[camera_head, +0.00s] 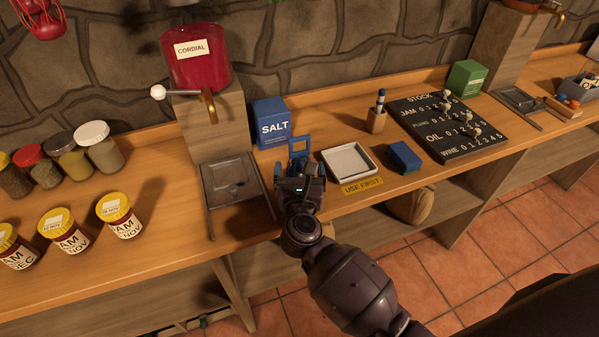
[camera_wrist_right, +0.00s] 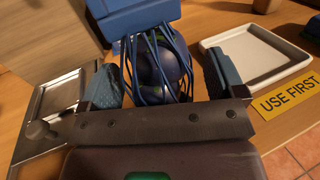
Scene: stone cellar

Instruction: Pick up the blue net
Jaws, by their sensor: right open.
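The blue net (camera_wrist_right: 157,65) has blue strands around dark round contents and a flat blue top piece (camera_wrist_right: 150,20). In the wrist view it lies between the two fingers of my right gripper (camera_wrist_right: 162,80), which is open. I cannot tell whether the fingers touch it. In the head view my right gripper (camera_head: 299,163) is over the wooden counter, and the blue top piece (camera_head: 300,145) shows just beyond it. The rest of the net is mostly hidden there by the gripper. My left gripper is not in view.
A metal drip tray (camera_head: 209,205) lies left of the gripper, and a white tray (camera_head: 328,166) with a yellow USE FIRST label (camera_head: 363,186) lies right. A blue SALT box (camera_head: 272,124) stands behind. A blue block (camera_head: 404,157) and a stock board (camera_head: 425,128) lie farther right.

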